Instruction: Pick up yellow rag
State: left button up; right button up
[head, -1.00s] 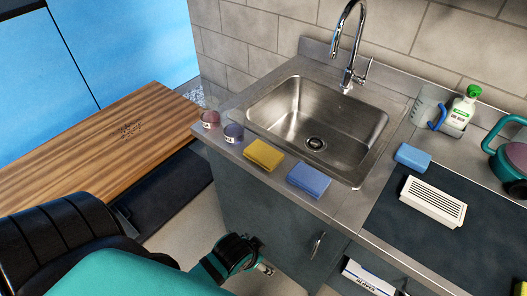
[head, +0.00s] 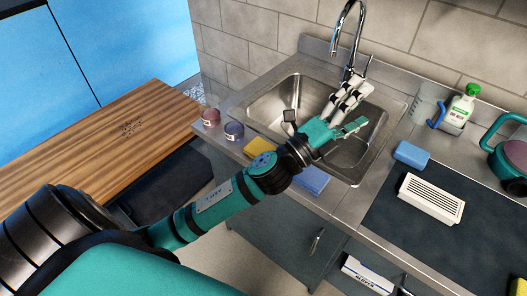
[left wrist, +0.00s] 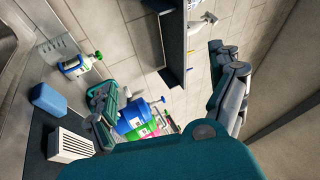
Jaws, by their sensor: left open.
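The yellow rag (head: 255,144) lies folded on the counter's front rim, left of the blue cloth (head: 312,180). My left forearm covers part of both in the head view. My left gripper (head: 361,106) is open and empty, with its fingers spread above the sink basin, beyond and to the right of the rag. In the left wrist view a dark jointed finger (left wrist: 230,85) shows, and the rag is not visible there. My right gripper is not in view.
The steel sink (head: 263,105) with its tall faucet (head: 350,45) lies under the hand. Two small cups (head: 233,131) stand left of the rag. A blue sponge (head: 411,154), white vented block (head: 431,198) and green-capped bottle (head: 461,107) stand on the right.

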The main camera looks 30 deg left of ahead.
pick_arm(q)
jog(key=s+d+r+m+g+h, duration=0.1)
jog(key=d+r+m+g+h, duration=0.2)
jog(key=d+m+g+h, duration=0.5)
jog(key=m+g+y, duration=1.2)
jog(key=m+y, duration=0.6)
jog(key=m, duration=0.6)
send_over(264, 149)
notch_tip(264, 149, down, 10)
jog(key=f, duration=0.3)
jog(key=f+p, duration=0.1)
jog(key=f, duration=0.3)
jog(key=f+p, duration=0.1)
jog(key=f, duration=0.2)
jog(key=shift+s+d+f, duration=0.1)
jog(key=shift+s+f, duration=0.15)
jog(key=shift+f, duration=0.5)
jog(key=shift+w+f+p, duration=0.1)
jog(key=shift+f+p, duration=0.25)
jog(key=shift+f, duration=0.05)
notch_tip(264, 149, down, 4)
jog(key=shift+r+p, duration=0.2)
jog(key=shift+p, duration=0.5)
jog(key=shift+w+f, duration=0.1)
jog(key=shift+f, duration=0.3)
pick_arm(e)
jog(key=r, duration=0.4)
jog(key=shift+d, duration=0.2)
